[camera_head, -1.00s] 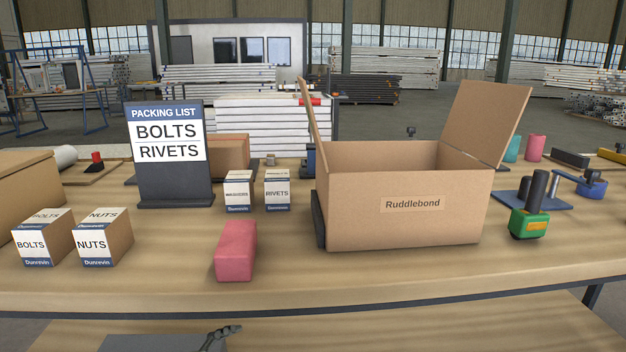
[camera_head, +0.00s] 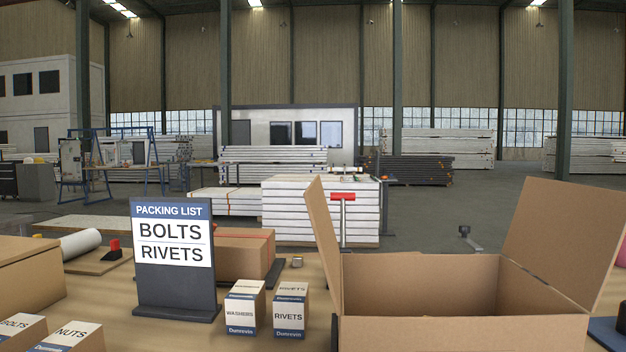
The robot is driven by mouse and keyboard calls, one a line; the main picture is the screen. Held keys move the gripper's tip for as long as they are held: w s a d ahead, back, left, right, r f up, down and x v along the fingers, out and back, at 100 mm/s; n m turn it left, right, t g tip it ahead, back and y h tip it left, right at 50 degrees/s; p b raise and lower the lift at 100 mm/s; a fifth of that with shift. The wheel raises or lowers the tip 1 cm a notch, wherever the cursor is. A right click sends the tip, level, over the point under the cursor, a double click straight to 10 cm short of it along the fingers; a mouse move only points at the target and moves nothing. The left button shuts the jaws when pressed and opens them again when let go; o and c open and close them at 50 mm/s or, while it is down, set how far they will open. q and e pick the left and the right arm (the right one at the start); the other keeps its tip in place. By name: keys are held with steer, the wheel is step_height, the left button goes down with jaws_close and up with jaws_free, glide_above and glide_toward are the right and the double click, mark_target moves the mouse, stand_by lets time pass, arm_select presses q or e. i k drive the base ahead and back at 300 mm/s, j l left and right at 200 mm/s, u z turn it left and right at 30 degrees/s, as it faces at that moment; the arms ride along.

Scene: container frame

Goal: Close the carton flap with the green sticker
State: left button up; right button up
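The open carton (camera_head: 462,332) stands on the workbench at the lower right, its lower front cut off by the picture edge. Its left flap (camera_head: 324,246) stands up, tilted slightly left. Its large right flap (camera_head: 568,240) stands up and leans outward to the right. I see no green sticker on the faces that show. The inside floor of the carton is hidden. Neither of my grippers is in view.
A packing list sign (camera_head: 174,258) reads bolts and rivets. A washers box (camera_head: 245,308) and a rivets box (camera_head: 291,309) stand left of the carton. A nuts box (camera_head: 72,337) and a bolts box (camera_head: 20,331) are at the lower left. A taped carton (camera_head: 240,254) lies behind the sign.

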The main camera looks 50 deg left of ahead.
mark_target(314, 197)
steer(key=k+j+u, duration=0.1)
steer(key=u, duration=0.25)
steer(key=j+u, duration=0.35)
steer(key=k+j+u, duration=0.1)
steer(key=j+u, duration=0.15)
steer(key=u, duration=0.15)
